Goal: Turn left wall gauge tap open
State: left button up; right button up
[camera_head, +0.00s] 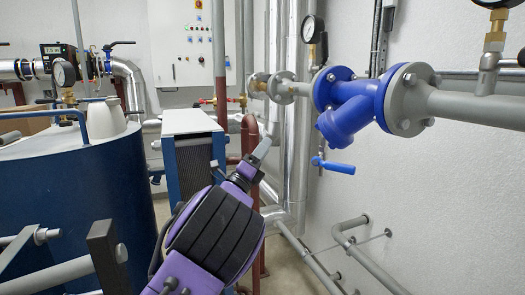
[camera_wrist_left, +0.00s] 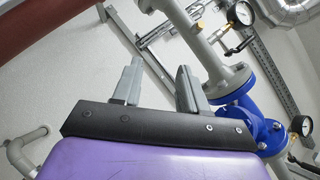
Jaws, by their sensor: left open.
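The left wall gauge (camera_head: 313,28) has a white dial and stands at the left end of the blue strainer (camera_head: 355,105). A dark tap handle (camera_head: 324,50) shows just beside and below the dial; its exact position is hard to tell. In the left wrist view a gauge (camera_wrist_left: 301,126) shows beside the blue fitting at the right, likely the same one. My left gripper (camera_head: 256,160), purple and black, is below and left of the gauge, apart from it. In the left wrist view its two grey fingers (camera_wrist_left: 158,82) are spread with nothing between them. My right gripper is not in view.
A second gauge with a brass tap (camera_head: 494,40) stands on the grey pipe (camera_head: 465,104) at the right. A blue-handled valve (camera_head: 335,166) hangs below the strainer. Silver and red-brown vertical pipes stand close behind my gripper. A blue tank (camera_head: 80,200) fills the left.

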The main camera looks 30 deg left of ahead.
pick_arm(q)
jog(key=c, duration=0.7)
jog(key=shift+r, duration=0.25)
grip_shut()
jog(key=s+d+r+m+g+h+p, duration=0.1)
jog(key=s+r+m+g+h+p, duration=0.3)
jog(key=r, duration=1)
jog(key=s+d+r+m+g+h+p, duration=0.15)
jog(key=s+r+h+p, duration=0.35)
jog(key=r, duration=1)
jog(key=n+g+y+p, duration=0.1)
jog(key=n+g+p, duration=0.3)
jog(key=n+p, duration=0.4)
send_near(321, 44)
jog(key=shift+m, duration=0.45)
jog(key=x, duration=0.5)
jog(key=shift+w+d+r+p, duration=0.2)
jog(key=shift+d+r+p, duration=0.1)
jog(key=shift+p, duration=0.05)
jog(key=shift+w+d+f, duration=0.1)
jog(key=shift+w+d, duration=0.25)
jog(key=shift+w, duration=0.05)
jog(key=shift+w+f, duration=0.1)
